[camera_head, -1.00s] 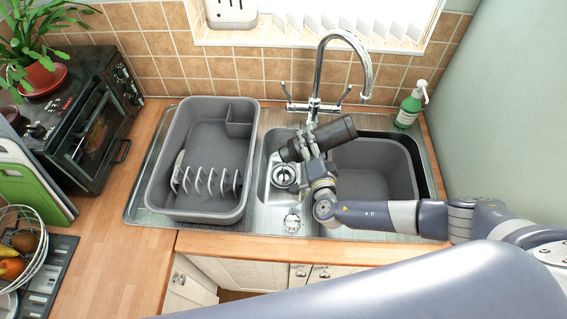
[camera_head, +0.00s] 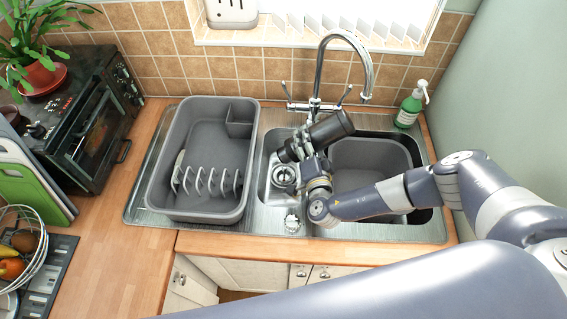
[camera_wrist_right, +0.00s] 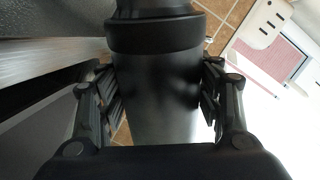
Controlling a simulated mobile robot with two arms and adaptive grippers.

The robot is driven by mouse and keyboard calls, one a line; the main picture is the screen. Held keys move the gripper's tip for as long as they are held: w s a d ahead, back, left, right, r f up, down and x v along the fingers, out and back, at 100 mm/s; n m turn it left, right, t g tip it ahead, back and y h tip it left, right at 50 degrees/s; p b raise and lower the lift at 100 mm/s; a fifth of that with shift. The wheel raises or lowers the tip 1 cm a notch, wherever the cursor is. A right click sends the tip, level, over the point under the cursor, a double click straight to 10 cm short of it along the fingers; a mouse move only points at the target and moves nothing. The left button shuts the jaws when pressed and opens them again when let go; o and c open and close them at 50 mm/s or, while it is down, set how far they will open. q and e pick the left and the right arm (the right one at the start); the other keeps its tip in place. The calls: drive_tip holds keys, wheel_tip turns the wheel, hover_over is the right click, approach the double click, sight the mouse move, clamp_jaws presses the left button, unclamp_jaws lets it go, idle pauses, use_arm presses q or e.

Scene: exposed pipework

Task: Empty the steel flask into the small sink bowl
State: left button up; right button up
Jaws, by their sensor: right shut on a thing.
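The steel flask (camera_head: 331,128) is a dark grey cylinder. It lies tilted above the sink, with its left end low over the small sink bowl (camera_head: 268,186) and its wider right end higher. My right gripper (camera_head: 307,143) is shut around its side. In the right wrist view, the fingers (camera_wrist_right: 160,92) stand on both sides of the flask body (camera_wrist_right: 158,112), below a black collar. The small bowl has a round drain (camera_head: 284,175), partly hidden by the gripper and flask. No liquid stream is visible. My left gripper is not in view.
A chrome tap (camera_head: 317,85) arches just behind the flask. A grey dish rack (camera_head: 205,216) stands left of the small bowl. A grey basin (camera_head: 355,153) sits in the large sink on the right. A green soap bottle (camera_head: 409,108) stands at the back right.

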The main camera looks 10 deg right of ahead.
drive_tip(key=shift+w+a+r+n, duration=0.1)
drive_tip(key=shift+a+r+n, duration=0.5)
drive_tip(key=shift+a, duration=0.1)
drive_tip(key=shift+r+n, duration=0.1)
drive_tip(key=shift+n, duration=0.2)
drive_tip(key=shift+a, duration=0.3)
drive_tip(key=shift+a+r+n, duration=0.35)
drive_tip(key=shift+a+n, duration=0.3)
drive_tip(key=shift+n, duration=0.35)
drive_tip(key=shift+d+f+h, duration=0.15)
drive_tip(key=shift+d+h, duration=0.05)
drive_tip(key=shift+h, duration=0.1)
